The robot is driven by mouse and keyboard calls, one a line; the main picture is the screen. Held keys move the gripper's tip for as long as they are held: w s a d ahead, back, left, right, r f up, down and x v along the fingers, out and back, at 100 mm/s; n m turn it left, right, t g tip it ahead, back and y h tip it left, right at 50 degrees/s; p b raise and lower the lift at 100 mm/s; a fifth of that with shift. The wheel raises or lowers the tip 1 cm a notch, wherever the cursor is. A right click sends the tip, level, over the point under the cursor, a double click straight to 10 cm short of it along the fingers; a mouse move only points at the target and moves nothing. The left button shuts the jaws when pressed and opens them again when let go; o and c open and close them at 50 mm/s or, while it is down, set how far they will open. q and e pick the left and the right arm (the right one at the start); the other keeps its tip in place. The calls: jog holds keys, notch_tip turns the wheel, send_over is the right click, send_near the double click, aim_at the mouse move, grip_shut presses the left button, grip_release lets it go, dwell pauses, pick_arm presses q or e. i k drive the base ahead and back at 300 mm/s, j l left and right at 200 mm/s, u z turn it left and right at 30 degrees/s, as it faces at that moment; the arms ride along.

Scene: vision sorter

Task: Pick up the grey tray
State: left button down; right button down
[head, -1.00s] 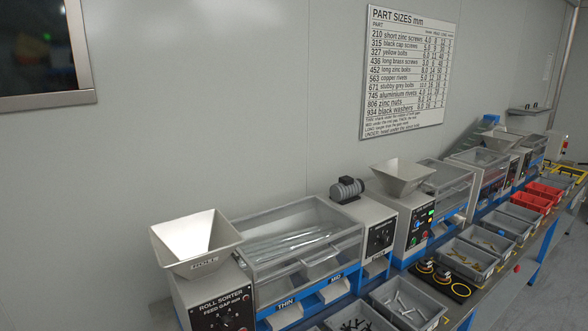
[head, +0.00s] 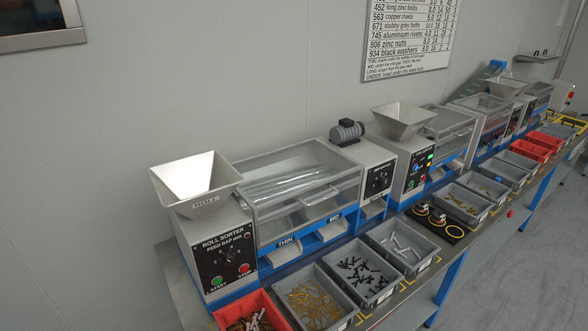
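Several grey trays stand in a row along the bench, and I cannot tell which one the task means. The nearest grey tray (head: 350,318) holds brass-coloured screws. Beside it, a second grey tray (head: 384,297) holds black screws. A third grey tray (head: 425,267) holds silver pins or bolts. More grey trays with parts stand farther right, past a black pad. Neither of my grippers is in view.
A red tray (head: 238,304) with mixed parts stands nearest, at the bottom. The roll sorter (head: 222,258) with its hopper (head: 196,182) stands behind the trays. A black pad (head: 436,225) with yellow rings lies between trays. Two red trays (head: 545,138) are far right. Grey floor lies beyond the bench.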

aim_at(314, 301)
jog(key=z, duration=1.4)
jog(key=u, duration=1.2)
jog(key=i+l+u, duration=0.1)
jog(key=l, duration=0.3)
jog(key=i+l+u, duration=0.1)
jog(key=l, duration=0.3)
jog(key=i, duration=0.05)
